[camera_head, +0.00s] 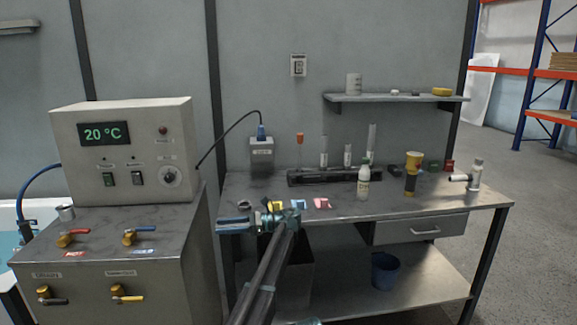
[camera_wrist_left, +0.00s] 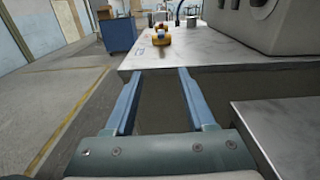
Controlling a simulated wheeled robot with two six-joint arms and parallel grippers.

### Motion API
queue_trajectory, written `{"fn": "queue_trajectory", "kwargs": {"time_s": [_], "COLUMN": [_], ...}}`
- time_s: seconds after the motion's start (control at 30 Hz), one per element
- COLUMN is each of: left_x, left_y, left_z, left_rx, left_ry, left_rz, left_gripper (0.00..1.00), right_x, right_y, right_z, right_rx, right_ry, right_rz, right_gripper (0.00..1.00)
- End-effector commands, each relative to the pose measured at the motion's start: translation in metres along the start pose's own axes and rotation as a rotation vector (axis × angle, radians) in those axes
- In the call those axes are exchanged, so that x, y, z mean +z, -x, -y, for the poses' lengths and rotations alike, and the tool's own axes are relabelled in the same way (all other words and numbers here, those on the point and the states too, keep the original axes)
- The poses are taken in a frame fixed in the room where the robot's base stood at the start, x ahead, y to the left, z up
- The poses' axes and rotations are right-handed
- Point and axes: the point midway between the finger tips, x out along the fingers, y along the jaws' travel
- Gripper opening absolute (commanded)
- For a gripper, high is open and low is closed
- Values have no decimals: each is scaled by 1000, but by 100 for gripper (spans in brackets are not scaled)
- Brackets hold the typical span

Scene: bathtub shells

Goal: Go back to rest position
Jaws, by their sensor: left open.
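My left gripper (camera_head: 220,224) points left in the head view, in front of the workbench's left front corner. Its arm rises from the bottom middle of that view. In the left wrist view its two blue fingers (camera_wrist_left: 159,74) stand apart with nothing between them. My right gripper does not show.
The metal workbench (camera_head: 440,200) carries a tube rack (camera_head: 305,180), a white bottle (camera_head: 363,180), a yellow-topped torch (camera_head: 411,175) and small coloured pieces. A control box (camera_head: 125,160) stands on the cabinet (camera_head: 120,270) at left. A bin (camera_head: 385,270) sits on the lower shelf.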

Motion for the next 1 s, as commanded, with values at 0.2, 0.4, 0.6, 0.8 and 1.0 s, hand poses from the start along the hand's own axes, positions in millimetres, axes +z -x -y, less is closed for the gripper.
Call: {"fn": "queue_trajectory", "kwargs": {"time_s": [0.2, 0.4, 0.6, 0.8, 1.0], "left_x": [-18, -45, -88, -148, -186], "left_y": [-21, -44, -71, -85, -66], "left_z": [-23, -55, -109, -205, -279], "left_rx": [-5, 4, 56, 249, 545], "left_ry": [62, 158, 328, 619, 881], "left_rz": [-89, -219, -437, -778, -1048], "left_gripper": [55, 55, 55, 55, 55], "right_x": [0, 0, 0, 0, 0], "right_y": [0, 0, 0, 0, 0], "right_z": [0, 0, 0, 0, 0], "right_rx": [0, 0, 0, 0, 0], "right_ry": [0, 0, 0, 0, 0], "right_rz": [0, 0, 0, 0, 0], "right_gripper": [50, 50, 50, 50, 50]}}
